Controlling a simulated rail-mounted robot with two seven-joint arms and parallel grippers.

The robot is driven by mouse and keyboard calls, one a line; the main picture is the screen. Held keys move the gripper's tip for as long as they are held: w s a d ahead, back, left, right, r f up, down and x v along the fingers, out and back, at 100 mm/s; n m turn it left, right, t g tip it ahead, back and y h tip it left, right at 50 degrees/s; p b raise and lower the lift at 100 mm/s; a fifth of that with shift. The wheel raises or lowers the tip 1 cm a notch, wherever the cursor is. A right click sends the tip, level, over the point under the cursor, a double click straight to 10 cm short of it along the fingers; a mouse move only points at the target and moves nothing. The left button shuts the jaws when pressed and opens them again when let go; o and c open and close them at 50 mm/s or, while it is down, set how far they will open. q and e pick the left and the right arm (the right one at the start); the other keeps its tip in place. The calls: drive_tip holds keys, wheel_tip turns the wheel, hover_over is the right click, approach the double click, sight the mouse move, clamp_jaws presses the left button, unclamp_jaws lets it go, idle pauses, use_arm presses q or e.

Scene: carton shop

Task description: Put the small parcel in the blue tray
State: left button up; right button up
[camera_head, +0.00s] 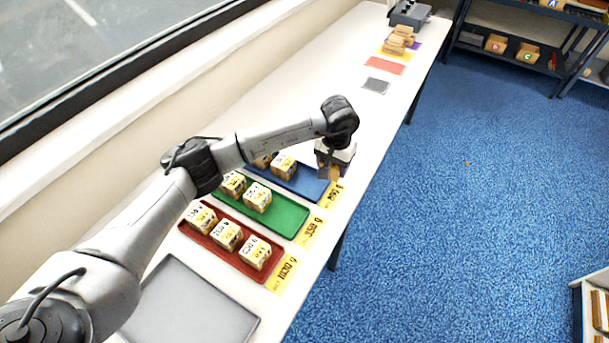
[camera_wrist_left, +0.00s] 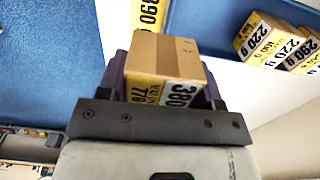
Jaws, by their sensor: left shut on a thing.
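The small parcel is a brown cardboard box with a yellow and white label. My left gripper (camera_head: 333,170) is shut on the parcel (camera_wrist_left: 165,62), which lies between its fingers in the left wrist view. In the head view the gripper hangs at the right end of the blue tray (camera_head: 305,187) and hides part of it. The tray also shows beyond the parcel in the left wrist view (camera_wrist_left: 213,22). Labelled boxes (camera_head: 284,166) stand at the tray's left part. I cannot tell the parcel's exact height. My right gripper is not in view.
A green tray (camera_head: 287,217) and a red tray (camera_head: 238,261) with labelled boxes lie nearer, and a grey tray (camera_head: 195,308) is nearest. Yellow label strips (camera_head: 310,232) lie along the table's right edge. The white table beyond the blue tray is mostly clear.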

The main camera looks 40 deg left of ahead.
use_arm(q)
hover_over(309, 184)
wheel_tip(309, 184, down, 4)
drive_tip(key=shift+d+r+p, duration=0.1)
drive_tip(key=shift+r+p, duration=0.1)
drive_tip(key=shift+p, duration=0.25)
drive_tip(key=shift+f+p, duration=0.35)
drive_tip(key=shift+f, duration=1.7)
drive_tip(key=shift+f, duration=0.15)
drive_tip(key=o, duration=0.9)
